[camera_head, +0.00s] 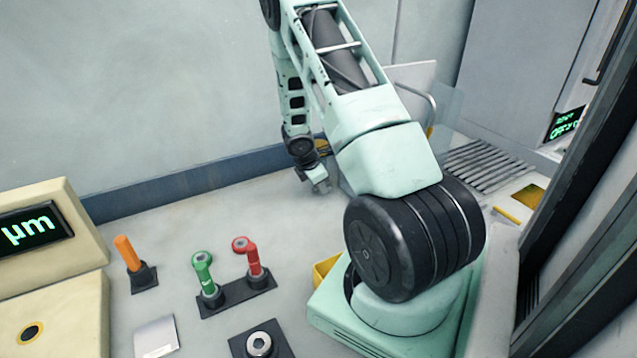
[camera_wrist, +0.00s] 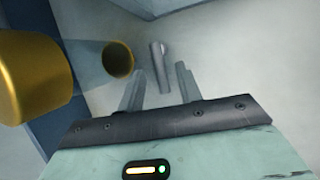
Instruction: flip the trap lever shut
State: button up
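In the wrist view, a small grey lever-like bar (camera_wrist: 159,68) with a rounded end stands ahead of my gripper (camera_wrist: 159,84). It appears between the lines of the two fingers, slightly beyond their tips, and I cannot tell whether they touch it. Beside it on the left is a clear tube (camera_wrist: 88,62) with yellow end pieces (camera_wrist: 35,77), which may be the trap. My gripper is open and empty. In the head view my gripper (camera_head: 322,187) is low over the bench near the back wall, and the grey bar cannot be made out.
An orange lever (camera_head: 126,252), a green lever (camera_head: 206,277) and a red lever (camera_head: 251,258) stand at front left. A display box (camera_head: 60,215) is at far left. A slatted grate (camera_head: 487,165) lies at right.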

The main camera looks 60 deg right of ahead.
jog(key=p+v, duration=0.1)
jog(key=v, duration=1.6)
jog(key=shift+r+p, duration=0.15)
jog(key=shift+p, duration=0.25)
jog(key=a+r+m+t+y+b, duration=0.1)
jog(key=a+r+m+y, duration=0.15)
jog(key=a, duration=2.35)
jog(key=s+a+r+m+y+b, duration=0.1)
jog(key=s+a+r+y, duration=0.1)
jog(key=s+a, duration=1.5)
jog(key=a+y, duration=0.1)
jog(key=a, duration=0.2)
jog(key=shift+s+a+r+g, duration=0.15)
jog(key=shift+s+r+g, duration=0.15)
jog(key=shift+r, duration=0.1)
